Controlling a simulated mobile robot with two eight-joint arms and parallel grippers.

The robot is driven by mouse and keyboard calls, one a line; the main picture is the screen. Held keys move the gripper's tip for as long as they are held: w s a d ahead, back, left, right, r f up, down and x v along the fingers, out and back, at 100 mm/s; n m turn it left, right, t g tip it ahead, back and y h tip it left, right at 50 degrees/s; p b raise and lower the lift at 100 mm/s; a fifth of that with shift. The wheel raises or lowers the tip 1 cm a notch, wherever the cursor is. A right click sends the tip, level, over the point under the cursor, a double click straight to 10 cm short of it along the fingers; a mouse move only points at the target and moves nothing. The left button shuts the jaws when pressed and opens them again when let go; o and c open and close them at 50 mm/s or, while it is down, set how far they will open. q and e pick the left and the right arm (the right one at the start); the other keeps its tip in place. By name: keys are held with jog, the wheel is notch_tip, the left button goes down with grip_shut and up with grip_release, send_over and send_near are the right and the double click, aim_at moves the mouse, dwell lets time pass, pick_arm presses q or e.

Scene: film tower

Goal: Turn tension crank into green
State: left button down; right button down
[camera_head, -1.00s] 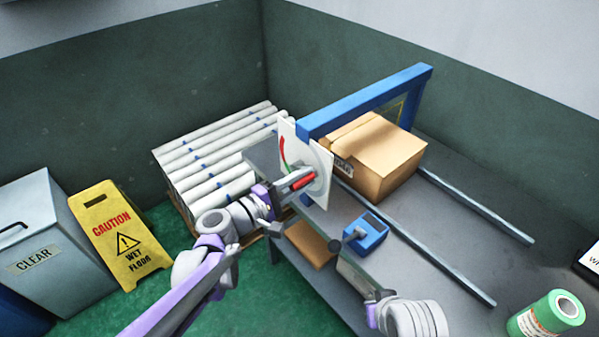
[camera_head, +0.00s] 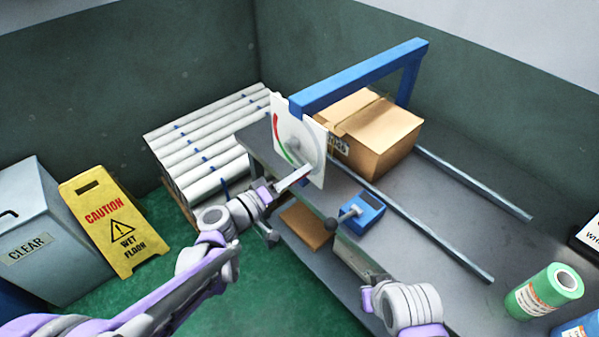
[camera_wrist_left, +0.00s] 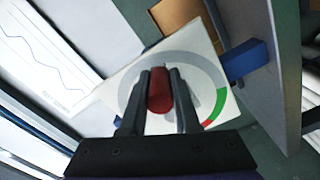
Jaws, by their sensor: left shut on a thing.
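The tension crank's white dial plate (camera_head: 312,150) stands at the near end of the blue frame, with a grey disc and an arc that is red above and green below. In the left wrist view the dial plate (camera_wrist_left: 195,48) shows the green part at lower right, beside the red. My left gripper (camera_head: 305,172) is at the dial's lower front. I cannot tell where the crank points on the arc. My right gripper (camera_head: 350,250) is over the table's front edge; its opening is unclear.
A cardboard box (camera_head: 375,130) sits under the blue frame (camera_head: 360,75). A blue device (camera_head: 363,213) stands near the table's front edge. Rails (camera_head: 425,235) cross the table; a green roll (camera_head: 545,290) is at right. White rollers (camera_head: 205,145) and a caution sign (camera_head: 115,225) are at left.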

pick_arm(q)
jog(key=shift+f+m, duration=0.15)
jog(key=shift+m, duration=0.15)
jog(key=shift+w, duration=0.1)
jog(key=c, duration=0.7)
grip_release()
jog(key=shift+o, duration=0.2)
jog(key=v, duration=1.1)
jog(key=shift+b, duration=0.35)
